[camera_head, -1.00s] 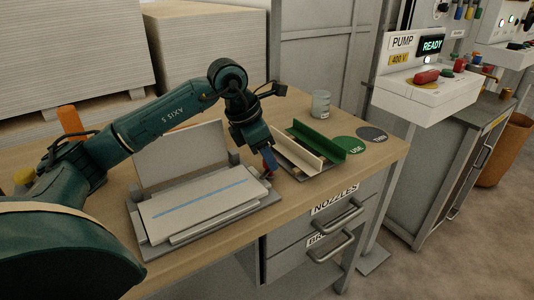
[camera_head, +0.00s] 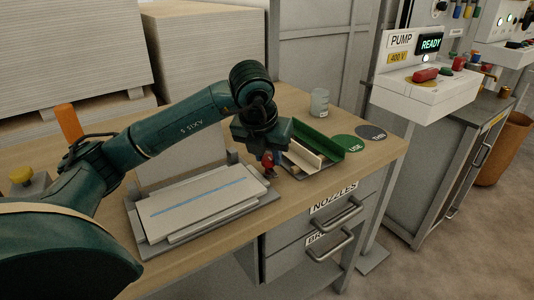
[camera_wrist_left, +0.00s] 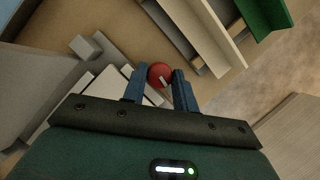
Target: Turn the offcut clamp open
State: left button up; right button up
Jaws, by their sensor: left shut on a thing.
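The offcut clamp's round red knob (camera_wrist_left: 160,74) sits between the two blue fingers of my left gripper (camera_wrist_left: 158,86) in the left wrist view. It has a small pale mark on its top. In the head view my left gripper (camera_head: 268,160) points down at the right end of the grey fixture (camera_head: 136,226), shut on the red knob (camera_head: 268,159), which is mostly hidden by the fingers. A pale board with a blue stripe (camera_head: 200,201) lies flat on the fixture. My right gripper is not in view.
A tray with a green channel (camera_head: 328,143) and a cream strip (camera_head: 303,155) stands close right of my gripper. An upright grey plate stands behind the fixture. The bench (camera_head: 386,157) is bare at right.

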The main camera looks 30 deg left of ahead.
pick_arm(q)
jog(key=shift+d+n+y, duration=0.1)
jog(key=shift+n+y, duration=0.2)
jog(key=shift+n, duration=0.6)
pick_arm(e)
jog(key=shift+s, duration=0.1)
pick_arm(q)
jog(key=o, duration=0.8)
jog(key=shift+o, duration=0.8)
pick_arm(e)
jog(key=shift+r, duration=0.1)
pick_arm(q)
jog(key=p+v, duration=0.3)
jog(key=v, duration=1)
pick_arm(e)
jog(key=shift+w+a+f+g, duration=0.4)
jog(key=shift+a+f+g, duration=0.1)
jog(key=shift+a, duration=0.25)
